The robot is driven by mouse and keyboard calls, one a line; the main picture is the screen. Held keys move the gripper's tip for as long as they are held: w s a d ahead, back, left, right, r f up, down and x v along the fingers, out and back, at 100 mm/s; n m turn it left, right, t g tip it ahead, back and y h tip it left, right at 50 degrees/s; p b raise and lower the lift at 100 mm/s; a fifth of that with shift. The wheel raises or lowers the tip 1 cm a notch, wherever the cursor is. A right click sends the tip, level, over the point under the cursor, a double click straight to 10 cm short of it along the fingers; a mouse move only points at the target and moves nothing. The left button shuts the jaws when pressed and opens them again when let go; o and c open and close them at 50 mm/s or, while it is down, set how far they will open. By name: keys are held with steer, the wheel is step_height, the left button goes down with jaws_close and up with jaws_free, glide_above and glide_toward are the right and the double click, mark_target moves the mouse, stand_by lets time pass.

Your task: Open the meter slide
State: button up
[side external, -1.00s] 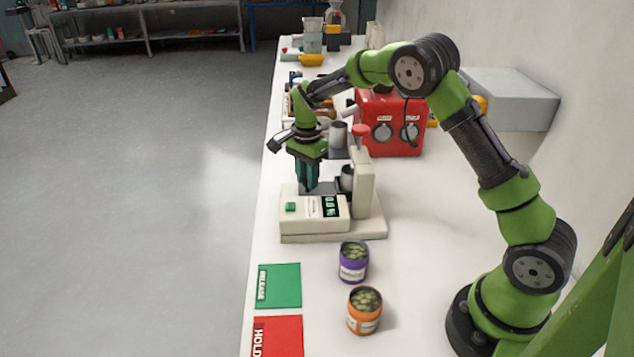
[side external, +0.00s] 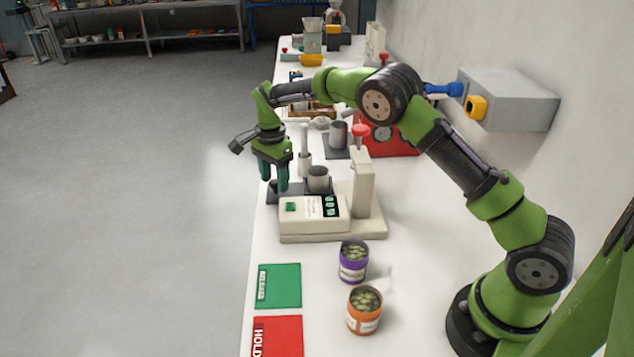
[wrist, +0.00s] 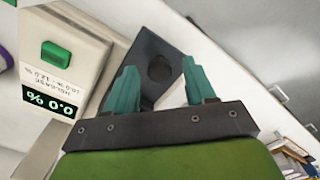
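The meter (side external: 313,222) is a cream box with a green button and a small display; in the wrist view its display (wrist: 48,101) reads 0.0 %. Its slide (side external: 273,198) is a dark plate sticking out to the left behind the box. In the wrist view the slide (wrist: 146,52) shows a round dark hole. A grey cup (side external: 318,178) stands over the slide, left of the meter's post (side external: 363,185). My gripper (side external: 274,188) points down at the slide's outer end. Its fingers (wrist: 160,88) are apart around that end; whether they clamp it is unclear.
A purple can (side external: 353,262) and an orange can (side external: 365,311) stand in front. Green (side external: 280,286) and red (side external: 279,336) mats lie at the front left. The bench's left edge is close to my gripper.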

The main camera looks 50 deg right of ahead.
step_height(320, 180, up, 17)
stand_by(0.7)
steer(key=n+t, duration=0.1)
steer(key=n, duration=0.5)
glide_above(294, 194)
steer(key=f, duration=0.1)
steer(key=s+a+r+n+t, duration=0.1)
steer(key=s+n+t, duration=0.1)
steer(key=s, duration=0.7)
steer(key=s+a+n+t+y, duration=0.1)
steer(key=s+a+n+t, duration=0.1)
steer(key=s, duration=0.7)
steer(key=s+a+r+n+t+y, duration=0.1)
steer(key=s+n, duration=0.3)
steer(key=s, duration=0.6)
steer(key=shift+a+r+t, duration=0.3)
steer(key=shift+a+t, duration=0.3)
steer(key=shift+a, duration=0.1)
